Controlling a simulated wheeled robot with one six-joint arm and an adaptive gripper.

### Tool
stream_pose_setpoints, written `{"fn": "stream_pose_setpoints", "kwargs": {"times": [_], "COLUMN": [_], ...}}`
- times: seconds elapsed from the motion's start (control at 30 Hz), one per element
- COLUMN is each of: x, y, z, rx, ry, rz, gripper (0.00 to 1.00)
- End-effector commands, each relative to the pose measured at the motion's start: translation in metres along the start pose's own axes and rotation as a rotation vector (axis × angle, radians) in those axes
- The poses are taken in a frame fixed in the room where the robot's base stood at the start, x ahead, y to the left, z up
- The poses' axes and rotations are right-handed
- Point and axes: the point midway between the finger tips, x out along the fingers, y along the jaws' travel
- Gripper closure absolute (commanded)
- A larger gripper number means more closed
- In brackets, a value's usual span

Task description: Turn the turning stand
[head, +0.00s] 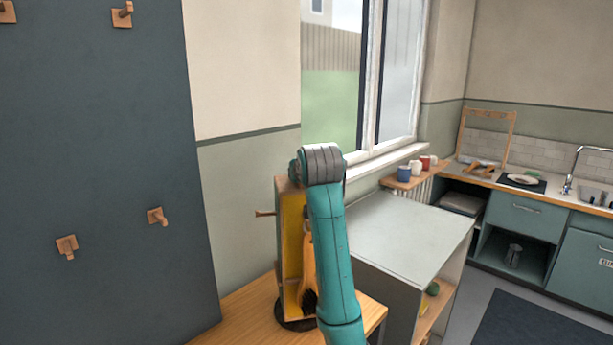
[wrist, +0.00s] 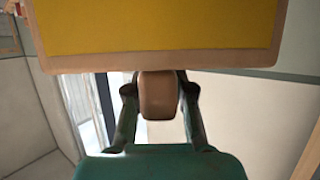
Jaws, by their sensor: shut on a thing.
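The turning stand (head: 291,240) is an upright wooden-edged box with a yellow face, on a dark round base at the wooden table's edge. A wooden peg (head: 265,213) sticks out from its left side. A wooden brush-like piece with dark bristles (head: 309,299) is at its front, partly hidden by my arm. In the wrist view the stand's yellow panel (wrist: 155,25) fills the top. My gripper (wrist: 159,92) is shut on a brown wooden handle (wrist: 158,108) below the panel's edge, one finger on each side. In the head view my arm hides the gripper.
The wooden table (head: 246,312) is bare left of the stand. A grey-topped cabinet (head: 405,232) stands close on the right. A dark panel with pegs (head: 90,180) is at left, and a window (head: 375,80) is behind. Mugs (head: 404,173) sit on a shelf.

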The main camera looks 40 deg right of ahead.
Motion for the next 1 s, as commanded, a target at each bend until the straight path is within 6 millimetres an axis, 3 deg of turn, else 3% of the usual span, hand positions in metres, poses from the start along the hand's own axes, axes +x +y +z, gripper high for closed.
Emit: {"fn": "stream_pose_setpoints", "kwargs": {"times": [0.7,1.0], "x": [0.001,0.0007], "y": [-0.0034,-0.0023], "z": [-0.0017,-0.0019], "rx": [0.253,0.331], "ry": [0.0,0.001], "rz": [0.613,0.8], "gripper": [1.0,1.0]}}
